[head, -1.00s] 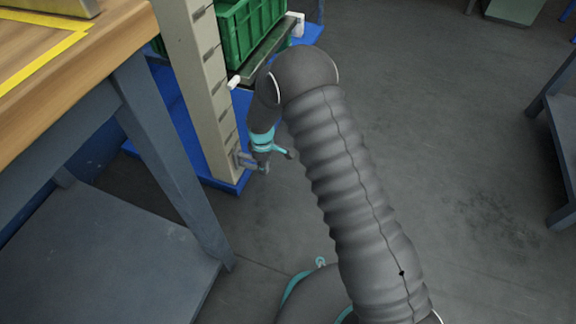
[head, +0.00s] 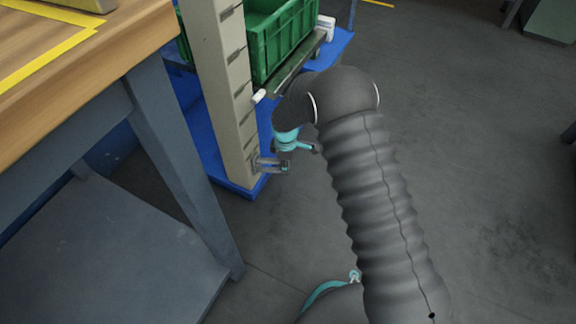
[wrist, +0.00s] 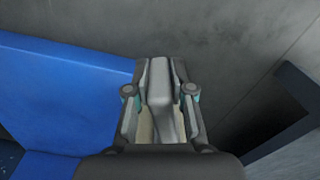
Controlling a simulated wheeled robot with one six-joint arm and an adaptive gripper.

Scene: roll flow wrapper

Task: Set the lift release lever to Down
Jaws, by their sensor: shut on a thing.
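My gripper (head: 272,165) is low at the foot of the beige lift post (head: 229,95). In the wrist view my gripper (wrist: 160,100) is shut on a pale grey lever (wrist: 160,85), which lies lengthwise between the two fingers.
A green crate (head: 283,40) sits on a carrier beside the post. The blue base (head: 210,152) lies under the post and also shows in the wrist view (wrist: 65,90). A workbench (head: 125,55) stands close on the left. The floor to the right is clear.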

